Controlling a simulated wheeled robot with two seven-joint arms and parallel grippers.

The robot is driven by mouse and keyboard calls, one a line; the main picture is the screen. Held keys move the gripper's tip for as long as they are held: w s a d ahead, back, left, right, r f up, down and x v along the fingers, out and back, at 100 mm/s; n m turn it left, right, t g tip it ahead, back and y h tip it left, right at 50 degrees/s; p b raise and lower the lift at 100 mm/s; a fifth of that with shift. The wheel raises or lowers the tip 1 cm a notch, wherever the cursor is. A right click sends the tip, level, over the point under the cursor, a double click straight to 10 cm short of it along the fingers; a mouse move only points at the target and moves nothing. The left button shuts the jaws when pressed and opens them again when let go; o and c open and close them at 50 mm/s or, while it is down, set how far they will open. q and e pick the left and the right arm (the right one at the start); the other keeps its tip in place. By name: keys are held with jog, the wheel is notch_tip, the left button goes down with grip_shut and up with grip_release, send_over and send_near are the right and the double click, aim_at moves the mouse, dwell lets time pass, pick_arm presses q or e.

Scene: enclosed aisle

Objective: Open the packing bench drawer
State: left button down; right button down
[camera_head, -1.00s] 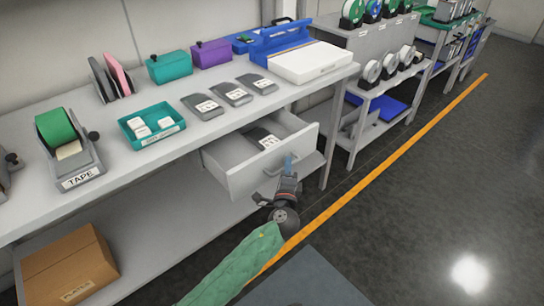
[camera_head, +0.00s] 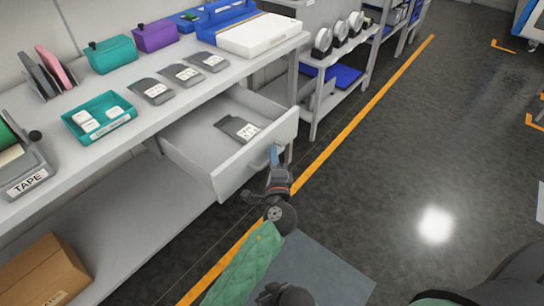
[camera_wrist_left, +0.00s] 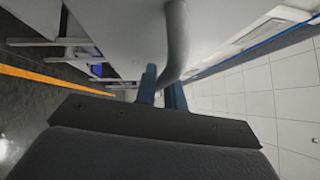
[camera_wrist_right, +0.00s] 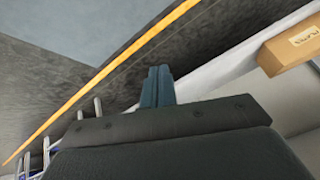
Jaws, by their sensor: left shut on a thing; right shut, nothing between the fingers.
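The packing bench drawer (camera_head: 232,169) stands pulled out from under the bench top (camera_head: 196,99). A grey labelled item (camera_head: 238,128) lies inside it. My left gripper (camera_head: 274,157) is at the drawer's front, shut on the drawer handle (camera_head: 251,167). In the left wrist view the fingers (camera_wrist_left: 163,88) close around the curved grey handle bar (camera_wrist_left: 178,42). My right gripper shows in the right wrist view (camera_wrist_right: 158,86), shut and empty, above the floor near the lower shelf. In the head view its fingers cannot be made out.
On the bench top are a teal tray (camera_head: 98,133), a tape dispenser (camera_head: 22,165), grey labelled items and a blue-and-white case (camera_head: 262,36). A cardboard box (camera_head: 42,272) sits on the lower shelf. The floor (camera_head: 400,150) to the right is clear.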

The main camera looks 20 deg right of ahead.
pick_arm(q)
jog(key=c, duration=1.5)
grip_release()
jog(key=shift+s+f, duration=0.1)
